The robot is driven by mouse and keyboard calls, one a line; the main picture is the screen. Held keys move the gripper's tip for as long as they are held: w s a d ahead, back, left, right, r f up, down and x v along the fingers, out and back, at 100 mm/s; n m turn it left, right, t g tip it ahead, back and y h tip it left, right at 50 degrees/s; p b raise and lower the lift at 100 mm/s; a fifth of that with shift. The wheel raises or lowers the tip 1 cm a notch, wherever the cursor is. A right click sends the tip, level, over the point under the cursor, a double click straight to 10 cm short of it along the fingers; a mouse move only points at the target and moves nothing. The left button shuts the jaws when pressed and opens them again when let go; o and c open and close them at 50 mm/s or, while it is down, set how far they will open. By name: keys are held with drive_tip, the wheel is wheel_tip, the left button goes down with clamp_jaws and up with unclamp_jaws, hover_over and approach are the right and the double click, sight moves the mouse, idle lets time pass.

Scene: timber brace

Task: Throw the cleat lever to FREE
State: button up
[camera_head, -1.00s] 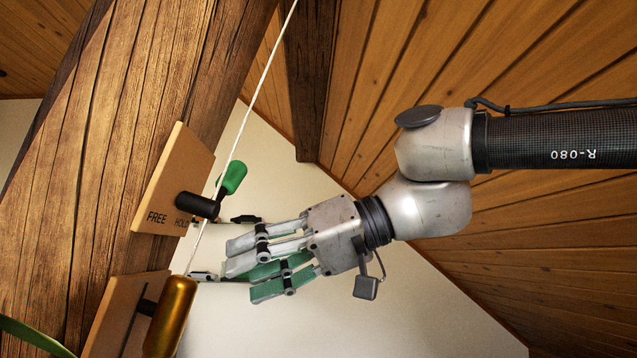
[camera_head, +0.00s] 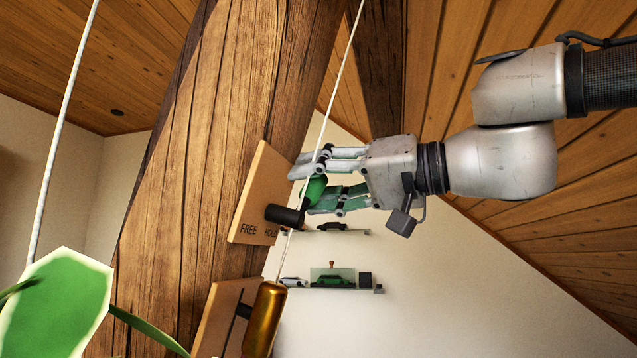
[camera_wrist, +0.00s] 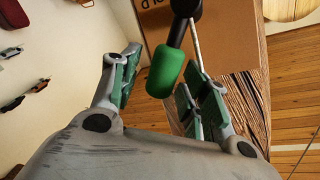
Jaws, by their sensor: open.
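The cleat lever has a black hub (camera_head: 285,215) and a green grip (camera_head: 314,190), on a wooden plate (camera_head: 257,185) marked FREE and HOLD. The lever tilts up and right from the hub, on the HOLD side. My gripper (camera_head: 312,188) is open at the green grip, which partly hides behind its fingers. In the wrist view the green grip (camera_wrist: 166,72) stands between the spread fingers of my gripper (camera_wrist: 160,75); I see no clear contact. The white rope (camera_head: 340,90) runs past the lever and fingers; the wrist view shows it (camera_wrist: 197,45) close to the right-hand fingers.
The plate is fixed to a thick timber brace (camera_head: 200,150). Below is a brass-coloured cylinder (camera_head: 264,320) on a second plate (camera_head: 215,315). A second rope (camera_head: 65,130) and a green plant leaf (camera_head: 65,300) are at left. Shelves with model cars (camera_head: 335,281) are on the back wall.

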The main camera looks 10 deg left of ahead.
drive_tip(key=shift+a, duration=0.15)
clamp_jaws()
